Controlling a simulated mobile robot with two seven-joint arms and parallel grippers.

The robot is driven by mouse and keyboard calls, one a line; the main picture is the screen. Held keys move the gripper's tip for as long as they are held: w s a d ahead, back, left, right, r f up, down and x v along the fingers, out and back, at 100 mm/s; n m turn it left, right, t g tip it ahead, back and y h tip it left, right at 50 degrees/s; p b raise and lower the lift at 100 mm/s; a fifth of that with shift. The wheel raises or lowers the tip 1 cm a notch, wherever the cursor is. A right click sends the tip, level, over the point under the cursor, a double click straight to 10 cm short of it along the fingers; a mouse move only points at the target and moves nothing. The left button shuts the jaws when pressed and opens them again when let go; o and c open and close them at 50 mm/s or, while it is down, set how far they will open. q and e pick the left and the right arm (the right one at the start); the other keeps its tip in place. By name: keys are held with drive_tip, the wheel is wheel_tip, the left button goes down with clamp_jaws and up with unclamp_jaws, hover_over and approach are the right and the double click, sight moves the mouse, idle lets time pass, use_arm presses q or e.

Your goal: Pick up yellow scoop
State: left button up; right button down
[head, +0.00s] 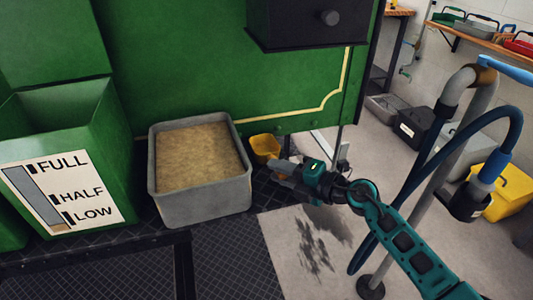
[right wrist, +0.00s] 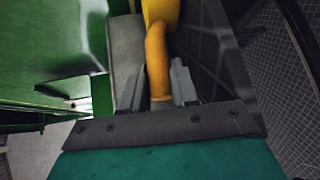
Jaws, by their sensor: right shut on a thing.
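The yellow scoop (head: 264,147) is beside the right wall of the grey sand bin, in front of the green tram side. My right gripper (head: 281,170) reaches in from the right and is shut on the scoop's handle. In the right wrist view the orange-yellow handle (right wrist: 157,60) runs down between the two grey fingers (right wrist: 158,88). The scoop's bowl is cut off at the top of that view. I cannot tell whether the scoop touches the floor below. My left gripper is not in view.
The grey bin (head: 158,188) full of sand stands left of the scoop. A green box (head: 125,150) with a level gauge (head: 62,190) is further left. A dark box (head: 305,25) juts out above. A hose stand (head: 430,185) is at the right, near my arm.

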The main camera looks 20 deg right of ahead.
drive_tip(key=shift+r, duration=0.1)
wheel_tip(320, 180, up, 20)
drive_tip(key=p, duration=0.7)
drive_tip(key=shift+p, duration=0.4)
